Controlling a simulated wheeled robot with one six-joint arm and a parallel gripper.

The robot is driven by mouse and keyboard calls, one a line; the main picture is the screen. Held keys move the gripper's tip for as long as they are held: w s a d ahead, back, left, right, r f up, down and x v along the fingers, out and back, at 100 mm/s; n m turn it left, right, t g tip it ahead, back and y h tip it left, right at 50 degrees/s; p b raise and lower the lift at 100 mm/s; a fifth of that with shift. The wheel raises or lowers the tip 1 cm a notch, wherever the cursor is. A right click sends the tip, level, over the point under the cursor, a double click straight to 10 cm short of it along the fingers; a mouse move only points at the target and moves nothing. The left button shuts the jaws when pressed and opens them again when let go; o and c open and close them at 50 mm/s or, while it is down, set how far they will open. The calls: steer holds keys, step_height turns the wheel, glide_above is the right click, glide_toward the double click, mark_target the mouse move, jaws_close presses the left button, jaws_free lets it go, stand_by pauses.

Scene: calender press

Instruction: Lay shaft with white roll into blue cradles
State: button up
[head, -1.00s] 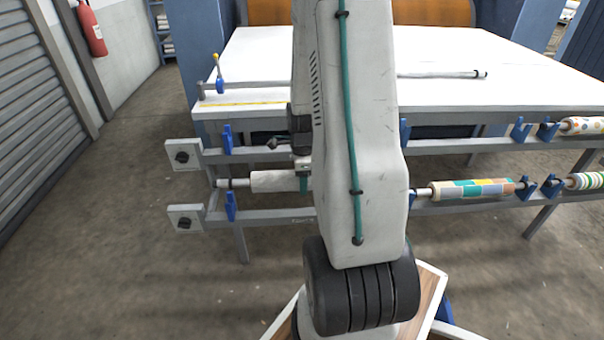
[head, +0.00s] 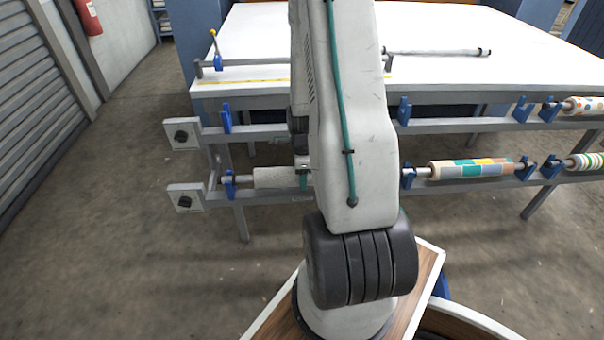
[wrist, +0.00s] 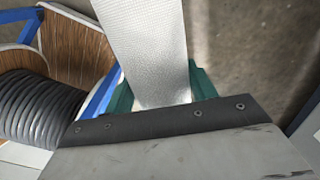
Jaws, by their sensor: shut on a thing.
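The white roll (head: 274,177) sits on a thin shaft (head: 242,179), level along the lower rail. The shaft's left end overlaps the lower left blue cradle (head: 229,187), below its tips; I cannot tell whether it rests there. Its right side is hidden behind my arm. The lower right blue cradle (head: 407,178) shows just past my arm. My gripper (head: 303,178), mostly hidden by my arm, is shut on the white roll. In the wrist view, green fingers (wrist: 160,92) stand on both sides of the roll (wrist: 146,40).
The upper rail has blue cradles (head: 226,119) that look empty near my arm. A roll with coloured patches (head: 471,169) lies right on the lower rail. Dotted (head: 583,106) and striped (head: 584,161) rolls are farther right. Another shaft (head: 440,52) lies on the white table (head: 440,85).

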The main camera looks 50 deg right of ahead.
steer(key=shift+f, duration=0.5)
stand_by(0.3)
steer(key=o, duration=1.4)
steer(key=shift+c, duration=0.2)
step_height(320, 180, up, 8)
steer(key=shift+f, duration=0.1)
steer(key=shift+s, duration=0.1)
